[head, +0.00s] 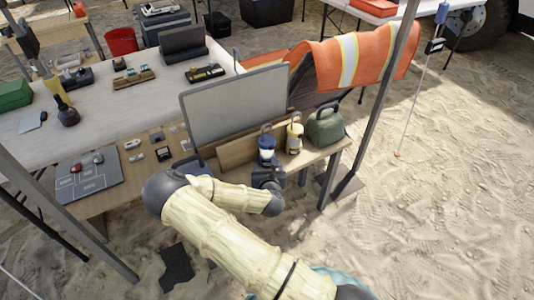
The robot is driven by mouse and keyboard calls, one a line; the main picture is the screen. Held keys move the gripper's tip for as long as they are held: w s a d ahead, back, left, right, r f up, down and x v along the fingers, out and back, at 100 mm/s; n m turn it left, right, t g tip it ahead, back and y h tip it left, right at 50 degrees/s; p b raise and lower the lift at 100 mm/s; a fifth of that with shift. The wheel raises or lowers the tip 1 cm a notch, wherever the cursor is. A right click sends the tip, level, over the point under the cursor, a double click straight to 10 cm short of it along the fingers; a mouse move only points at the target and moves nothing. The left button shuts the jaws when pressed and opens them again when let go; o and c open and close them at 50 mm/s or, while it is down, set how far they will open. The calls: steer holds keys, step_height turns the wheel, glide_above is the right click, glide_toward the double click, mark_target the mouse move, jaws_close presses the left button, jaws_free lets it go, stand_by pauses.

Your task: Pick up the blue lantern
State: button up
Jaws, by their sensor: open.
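The blue lantern (267,151) stands upright on the wooden table, with a clear or white middle and a dark handle on top. My gripper (267,172) is dark and sits just in front of the lantern, on the near side, at about the height of its base. My gripper is open, with nothing seen in it. Its fingers are small and dark here, so I cannot tell whether they touch the lantern. The lantern's lower edge is close to or partly behind my gripper.
A yellow lantern (294,138) stands close on the right, with a green rounded container (325,127) beyond it. A grey upright board (235,106) stands behind. A grey mat (89,179) with small items lies at the left. A metal pole (372,100) rises at the right.

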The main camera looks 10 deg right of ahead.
mark_target(267, 164)
steer(key=shift+w+f, duration=0.1)
steer(key=shift+w, duration=0.15)
steer(key=shift+w, duration=0.1)
steer(key=b+x, duration=0.1)
steer(key=x, duration=0.4)
steer(key=shift+f, duration=0.15)
stand_by(0.3)
steer(key=c, duration=0.9)
